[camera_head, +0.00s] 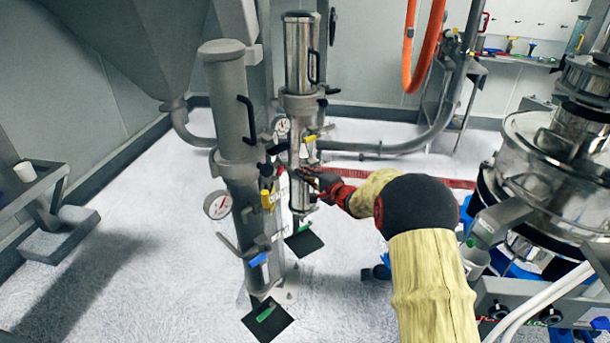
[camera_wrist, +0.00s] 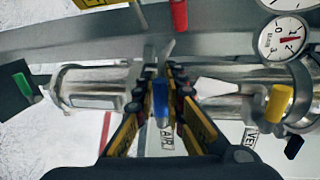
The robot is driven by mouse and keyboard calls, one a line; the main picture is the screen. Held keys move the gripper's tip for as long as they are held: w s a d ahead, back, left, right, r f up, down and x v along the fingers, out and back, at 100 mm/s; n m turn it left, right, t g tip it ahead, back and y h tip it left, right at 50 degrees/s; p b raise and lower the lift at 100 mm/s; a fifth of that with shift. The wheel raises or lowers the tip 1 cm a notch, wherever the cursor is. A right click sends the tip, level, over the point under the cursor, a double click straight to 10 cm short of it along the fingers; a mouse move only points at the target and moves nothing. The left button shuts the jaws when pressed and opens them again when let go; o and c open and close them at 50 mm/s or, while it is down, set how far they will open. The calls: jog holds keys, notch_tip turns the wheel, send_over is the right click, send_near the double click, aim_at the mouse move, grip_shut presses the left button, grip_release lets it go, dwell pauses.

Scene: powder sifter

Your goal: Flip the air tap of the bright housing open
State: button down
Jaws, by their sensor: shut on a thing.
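The bright housing (camera_head: 299,55) is a shiny upright cylinder behind a dull grey one in the head view. Its shiny lower tube runs sideways across the wrist view (camera_wrist: 95,88). The blue lever of the air tap (camera_wrist: 160,98) stands between my gripper's fingers, above a white label reading AIR (camera_wrist: 167,136). My gripper (camera_wrist: 160,78) is shut on this blue lever, a finger on each side. In the head view my gripper (camera_head: 312,180) reaches the bright housing's lower part from the right, and the blue lever is hidden there.
The dull grey housing (camera_head: 232,110) stands close on the left, with its own gauge (camera_head: 217,205) and blue lever (camera_head: 259,260). A yellow lever (camera_wrist: 278,103) and a gauge (camera_wrist: 285,38) lie right in the wrist view; a red lever (camera_wrist: 180,15) is above. The sifter (camera_head: 545,165) stands right.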

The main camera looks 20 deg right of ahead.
jog(key=shift+s+f+n, duration=0.1)
jog(key=shift+f+n, duration=0.2)
jog(key=shift+f, duration=0.1)
jog(key=c, duration=1.8)
grip_release()
jog(key=shift+r, duration=0.15)
jog(key=shift+c, duration=0.2)
jog(key=v, duration=1.2)
